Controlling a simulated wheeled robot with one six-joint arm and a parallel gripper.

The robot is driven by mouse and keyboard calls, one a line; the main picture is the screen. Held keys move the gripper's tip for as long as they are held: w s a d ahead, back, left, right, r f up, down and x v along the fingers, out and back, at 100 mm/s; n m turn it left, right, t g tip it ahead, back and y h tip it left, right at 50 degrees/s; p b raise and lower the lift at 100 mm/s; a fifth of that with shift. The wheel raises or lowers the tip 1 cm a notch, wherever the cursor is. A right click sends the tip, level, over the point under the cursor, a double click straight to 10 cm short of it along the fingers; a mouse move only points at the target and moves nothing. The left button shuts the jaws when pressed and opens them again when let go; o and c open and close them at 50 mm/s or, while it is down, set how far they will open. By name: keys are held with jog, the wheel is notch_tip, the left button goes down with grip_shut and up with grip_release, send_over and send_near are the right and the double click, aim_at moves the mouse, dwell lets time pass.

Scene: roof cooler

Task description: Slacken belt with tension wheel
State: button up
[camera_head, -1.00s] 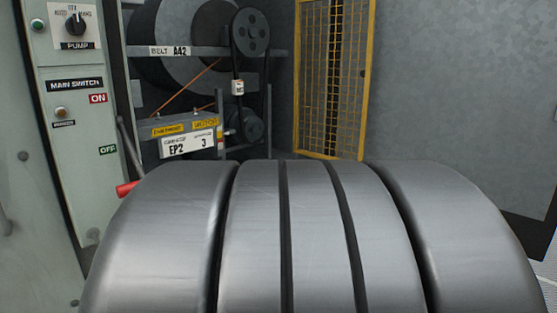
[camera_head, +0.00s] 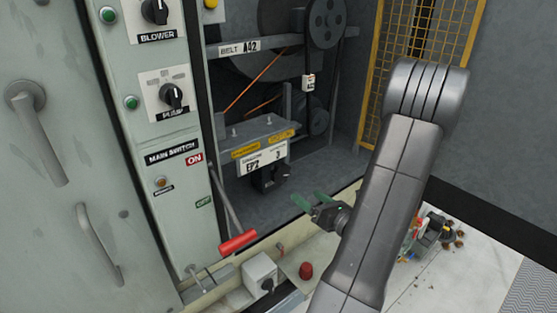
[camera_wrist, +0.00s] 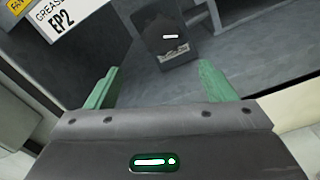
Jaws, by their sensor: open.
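The dark belt (camera_head: 307,62) runs between a large upper pulley (camera_head: 326,22) and a smaller lower pulley (camera_head: 318,122) at the back of the open bay. A dark block with a round black knob (camera_head: 281,172), perhaps the tension wheel, sits under the motor plate (camera_head: 262,128) and its EP2 label. In the wrist view a dark block (camera_wrist: 172,32) with a pale mark lies ahead, beyond the fingertips. My gripper (camera_head: 310,199) has green fingers and is open and empty at the bay's front, below and right of the knob. It also shows in the wrist view (camera_wrist: 158,70).
The switch panel (camera_head: 160,125) stands left of the bay. A red-handled lever (camera_head: 238,242) juts out at lower left. A yellow mesh guard (camera_head: 400,45) stands at the back right.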

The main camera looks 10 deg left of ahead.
aim_at(283, 177)
jog(key=p+x, duration=0.3)
jog(key=x, duration=1)
jog(key=shift+w+a+r, duration=0.15)
jog(key=shift+w+a, duration=0.05)
jog(key=shift+w, duration=0.25)
jog(key=shift+c, duration=0.5)
jog(key=c, duration=0.9)
jog(key=shift+b, duration=0.6)
